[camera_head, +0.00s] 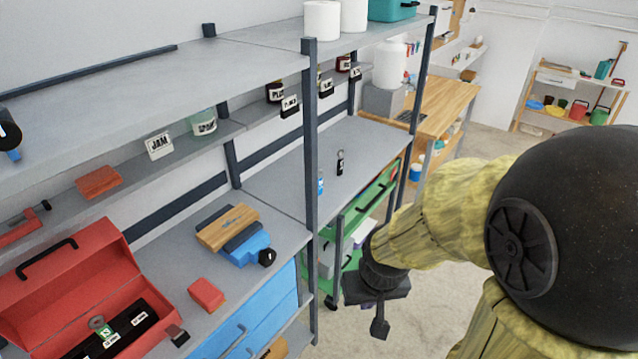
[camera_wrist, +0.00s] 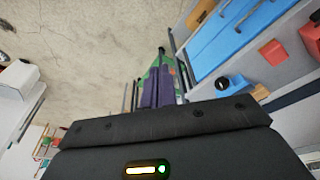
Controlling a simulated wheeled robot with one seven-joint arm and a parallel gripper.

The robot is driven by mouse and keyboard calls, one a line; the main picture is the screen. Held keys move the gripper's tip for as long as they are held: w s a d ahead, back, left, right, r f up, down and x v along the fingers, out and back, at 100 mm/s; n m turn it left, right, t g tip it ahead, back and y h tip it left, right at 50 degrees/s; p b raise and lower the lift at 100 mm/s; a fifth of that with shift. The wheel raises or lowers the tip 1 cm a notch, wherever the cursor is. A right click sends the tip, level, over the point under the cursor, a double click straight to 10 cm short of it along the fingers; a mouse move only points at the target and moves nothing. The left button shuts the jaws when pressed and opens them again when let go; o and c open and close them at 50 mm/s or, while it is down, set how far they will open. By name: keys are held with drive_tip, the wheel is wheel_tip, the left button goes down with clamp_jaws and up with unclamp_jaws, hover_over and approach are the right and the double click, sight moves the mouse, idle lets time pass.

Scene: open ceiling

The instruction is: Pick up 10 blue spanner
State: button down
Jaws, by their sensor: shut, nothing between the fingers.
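I cannot make out a blue spanner or a number 10 on one in either view. An open red toolbox (camera_head: 75,262) stands on the lower left shelf. It holds a black tray (camera_head: 118,325) with small white labels and a grey ring-shaped item, too small to identify surely. My gripper (camera_head: 380,328) hangs in the open to the right of the shelving, pointing down, shut and empty. It is apart from the toolbox and shelves. In the wrist view its dark body fills the bottom.
A dark shelf post (camera_head: 311,150) stands between my gripper and the toolbox. A blue vise-like tool (camera_head: 245,250) and a red box (camera_head: 207,294) lie on the shelf. A green trolley (camera_head: 378,192) stands beside my arm. Floor (camera_head: 440,310) is clear to the right.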

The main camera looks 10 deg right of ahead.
drive_tip(key=shift+w, duration=0.1)
idle(0.3)
drive_tip(key=c, duration=1.9)
unclamp_jaws()
drive_tip(key=shift+c, duration=0.2)
drive_tip(key=o, duration=0.3)
drive_tip(key=shift+r+p, duration=0.3)
drive_tip(key=shift+r, duration=0.05)
drive_tip(key=shift+o, duration=1.2)
drive_tip(key=w+p+v, duration=0.1)
drive_tip(key=p+v, duration=0.6)
drive_tip(key=p, duration=0.1)
drive_tip(key=shift+w+r, duration=0.3)
drive_tip(key=shift+r, duration=0.25)
drive_tip(key=shift+f, duration=0.15)
